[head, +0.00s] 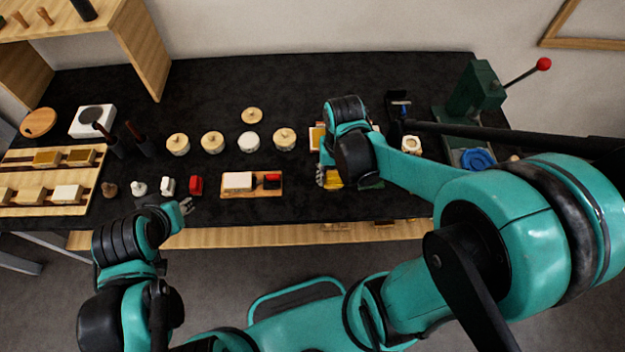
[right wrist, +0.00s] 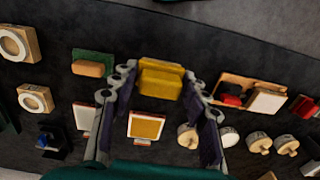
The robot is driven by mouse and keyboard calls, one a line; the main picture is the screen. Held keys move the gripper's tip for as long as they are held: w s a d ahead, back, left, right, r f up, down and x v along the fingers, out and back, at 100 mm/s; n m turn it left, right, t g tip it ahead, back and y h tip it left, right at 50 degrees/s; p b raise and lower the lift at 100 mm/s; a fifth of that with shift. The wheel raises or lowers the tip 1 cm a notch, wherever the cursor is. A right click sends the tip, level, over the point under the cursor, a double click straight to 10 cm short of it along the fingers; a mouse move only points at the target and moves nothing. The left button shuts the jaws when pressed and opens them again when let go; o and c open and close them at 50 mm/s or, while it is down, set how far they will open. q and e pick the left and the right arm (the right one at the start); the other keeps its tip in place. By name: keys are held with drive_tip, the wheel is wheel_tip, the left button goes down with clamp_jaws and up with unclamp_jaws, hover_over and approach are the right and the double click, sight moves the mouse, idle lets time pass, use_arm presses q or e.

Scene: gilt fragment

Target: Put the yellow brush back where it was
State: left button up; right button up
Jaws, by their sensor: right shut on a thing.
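The yellow brush (right wrist: 162,79) is a yellow block between the fingertips of my right gripper (right wrist: 160,88) in the right wrist view. The gripper is shut on it, one finger on each side. In the head view the yellow brush (head: 334,181) shows only partly under my right gripper (head: 335,180), near the table's front edge; my wrist hides the rest. I cannot tell whether it touches the table. My left gripper (head: 186,206) is over the front edge at left, away from the brush; its finger opening is too small to judge.
A green block with a wooden piece (right wrist: 93,64) lies beside the brush. A wooden tray (head: 227,192) with white, red and black pieces lies left of it. An orange-faced pad (right wrist: 146,126) and several round lidded pots (head: 212,142) stand behind. A green press (head: 478,92) stands at right.

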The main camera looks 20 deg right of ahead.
drive_tip(key=b, duration=0.3)
hover_over(302, 183)
wheel_tip(302, 183, down, 6)
drive_tip(key=shift+f, duration=0.25)
wheel_tip(302, 183, down, 4)
drive_tip(key=shift+f+b, duration=0.1)
drive_tip(key=shift+b, duration=0.6)
drive_tip(key=o, duration=1.2)
